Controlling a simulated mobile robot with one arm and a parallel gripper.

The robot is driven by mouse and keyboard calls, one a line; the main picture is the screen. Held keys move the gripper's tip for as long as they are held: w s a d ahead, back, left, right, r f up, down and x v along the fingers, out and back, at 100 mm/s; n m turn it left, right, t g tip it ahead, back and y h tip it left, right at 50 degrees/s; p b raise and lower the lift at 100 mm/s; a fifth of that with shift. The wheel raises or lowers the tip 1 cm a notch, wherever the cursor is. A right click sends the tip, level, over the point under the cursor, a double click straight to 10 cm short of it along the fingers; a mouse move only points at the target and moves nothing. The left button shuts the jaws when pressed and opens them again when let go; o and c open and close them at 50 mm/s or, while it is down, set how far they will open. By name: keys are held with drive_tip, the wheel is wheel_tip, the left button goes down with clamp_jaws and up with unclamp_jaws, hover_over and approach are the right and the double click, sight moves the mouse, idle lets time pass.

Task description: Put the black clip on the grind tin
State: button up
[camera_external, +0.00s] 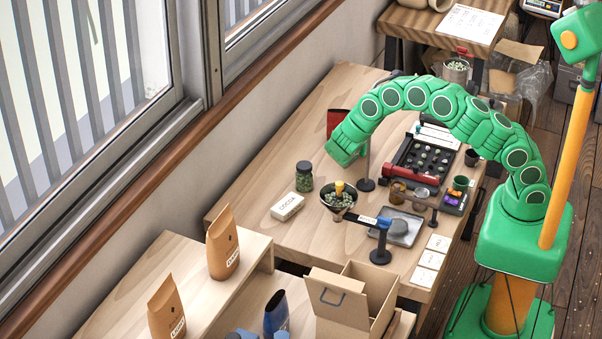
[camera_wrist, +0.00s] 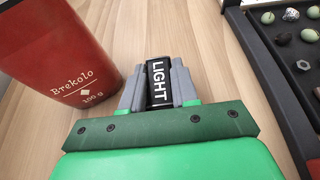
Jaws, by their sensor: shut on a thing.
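My gripper (camera_wrist: 158,88) is shut on a small black piece with the white word LIGHT (camera_wrist: 158,70), which looks like the black clip. The clip sits between the two grey fingers, over bare wood. In the external view my gripper (camera_external: 345,152) hangs over the far part of the table, and the clip is hidden there. A red container marked Brekolo 100 g (camera_wrist: 62,55) stands just left of the fingers, apart from the clip. It also shows in the external view (camera_external: 337,121), behind my gripper. I cannot tell which container is the grind tin.
A black tray of beans (camera_wrist: 285,70) lies right of my gripper; it also shows in the external view (camera_external: 398,165). A dark-lidded jar (camera_external: 304,177), a white cocoa box (camera_external: 287,207) and a bowl of beans (camera_external: 338,196) stand nearer. A window wall (camera_external: 250,115) borders the left.

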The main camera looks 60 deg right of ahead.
drive_tip(key=shift+f, duration=0.8)
drive_tip(key=shift+f, duration=0.1)
drive_tip(key=o, duration=1)
drive_tip(key=v, duration=1.2)
